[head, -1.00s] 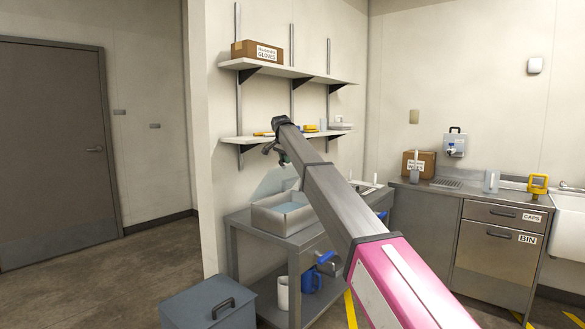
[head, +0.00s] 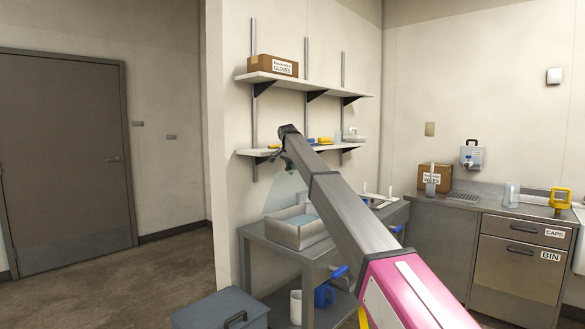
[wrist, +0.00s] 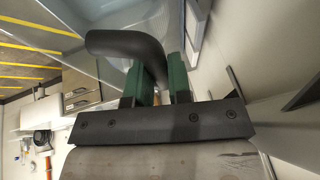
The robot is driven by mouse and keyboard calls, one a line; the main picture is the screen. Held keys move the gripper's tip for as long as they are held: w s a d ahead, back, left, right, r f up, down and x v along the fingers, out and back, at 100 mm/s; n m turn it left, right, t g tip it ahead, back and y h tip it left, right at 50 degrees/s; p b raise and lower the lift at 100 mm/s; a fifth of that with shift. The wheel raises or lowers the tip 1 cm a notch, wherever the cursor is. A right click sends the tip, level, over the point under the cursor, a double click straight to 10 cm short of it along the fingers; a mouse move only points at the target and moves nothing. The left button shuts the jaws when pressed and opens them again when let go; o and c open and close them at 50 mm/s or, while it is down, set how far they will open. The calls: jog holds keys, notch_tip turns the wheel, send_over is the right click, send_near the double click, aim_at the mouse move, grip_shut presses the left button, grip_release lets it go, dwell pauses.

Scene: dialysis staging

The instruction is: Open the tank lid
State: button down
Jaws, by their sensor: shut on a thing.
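The tank (head: 322,236) is a pale grey open-topped box with a light blue inside, standing on a steel table. Its translucent pale lid (head: 287,194) stands raised at a steep tilt at the tank's left side, partly hidden by my arm. My gripper (head: 284,160) is above the tank, at the lid's upper part. In the wrist view, the green fingers of my gripper (wrist: 158,82) are shut on a thick dark bent handle (wrist: 120,42). The exact joint between handle and lid is hard to make out.
Wall shelves (head: 300,150) are just behind my gripper, with a glove carton (head: 272,66) on the upper one. A grey lidded bin (head: 205,312) stands on the floor before the steel table (head: 285,252). The floor at left is clear.

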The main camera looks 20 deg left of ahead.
jog(key=c, duration=1.1)
grip_release()
jog(key=shift+a+f, duration=0.2)
jog(key=shift+f, duration=0.25)
jog(key=shift+o, duration=0.2)
jog(key=shift+d+r, duration=0.1)
jog(key=shift+r, duration=0.15)
